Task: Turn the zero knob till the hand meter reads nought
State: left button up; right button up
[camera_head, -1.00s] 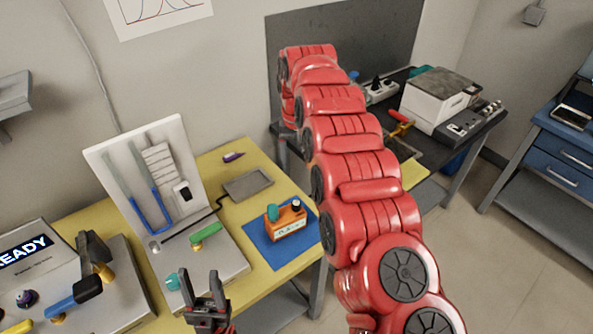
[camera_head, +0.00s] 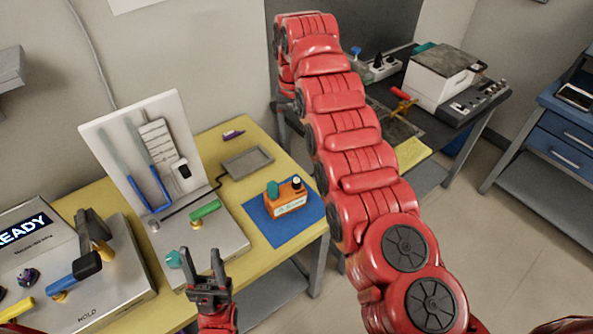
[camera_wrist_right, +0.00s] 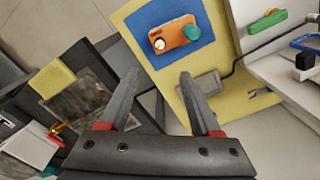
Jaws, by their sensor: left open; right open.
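An orange hand-held box (camera_head: 290,204), apparently the hand meter, sits on a blue mat (camera_head: 262,234) on the yellow bench. It has a teal knob (camera_head: 272,188) and a small white-and-black round part (camera_head: 296,182). Its reading is too small to tell. In the right wrist view the orange box (camera_wrist_right: 174,40) and its teal knob (camera_wrist_right: 192,32) lie beyond the fingers. My right gripper (camera_wrist_right: 160,76) is open and empty, apart from the box; in the head view it is not visible. My left gripper (camera_head: 207,262) is open and empty near the bench's front edge.
A grey panel apparatus (camera_head: 222,240) with a green handle (camera_head: 204,210) stands left of the mat. A grey tray (camera_head: 247,162) lies behind it. A console with a READY screen (camera_head: 25,228) is at far left. A dark bench with a white box (camera_head: 440,75) is at right.

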jog(key=p, duration=0.4)
send_near(296, 180)
notch_tip(296, 180, down, 5)
jog(key=shift+d+f, duration=0.1)
jog(key=shift+d, duration=0.05)
notch_tip(296, 180, down, 2)
jog(key=shift+f+b, duration=0.2)
jog(key=shift+b, duration=0.35)
jog(key=shift+w+f, duration=0.1)
jog(key=shift+f, duration=0.5)
grip_shut()
